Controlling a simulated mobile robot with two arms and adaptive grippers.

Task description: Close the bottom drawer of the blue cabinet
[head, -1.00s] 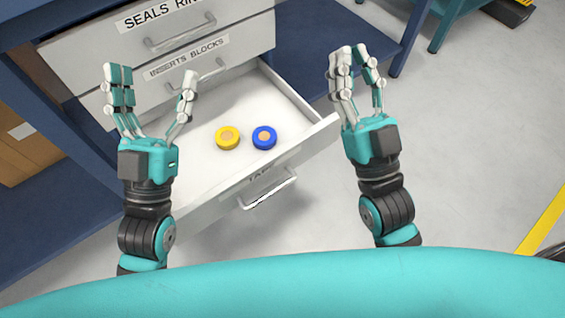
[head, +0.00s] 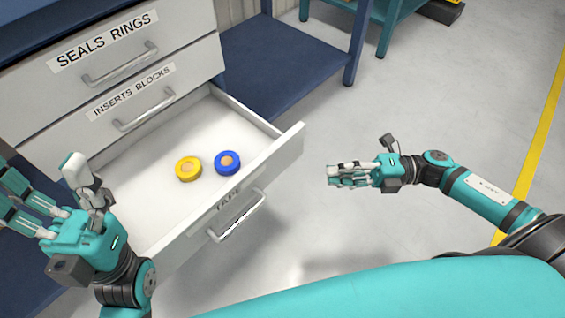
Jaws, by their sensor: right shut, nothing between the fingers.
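The bottom drawer (head: 232,204) of the blue cabinet, labelled TAPE, is pulled far out, with a metal bar handle (head: 238,216) on its front. A yellow tape roll (head: 188,169) and a blue tape roll (head: 227,162) lie inside it. My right gripper (head: 331,176) is right of the drawer front, apart from it, with its fingers shut and empty. My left gripper (head: 43,180) is at the lower left, beside the drawer's left side, with thumb and fingers spread open and nothing between them.
Above it, the SEALS RINGS drawer (head: 110,62) and the INSERTS BLOCKS drawer (head: 110,112) are closed. The cabinet's blue frame (head: 352,50) stands behind. The grey floor right of the drawer is clear up to a yellow line (head: 543,125).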

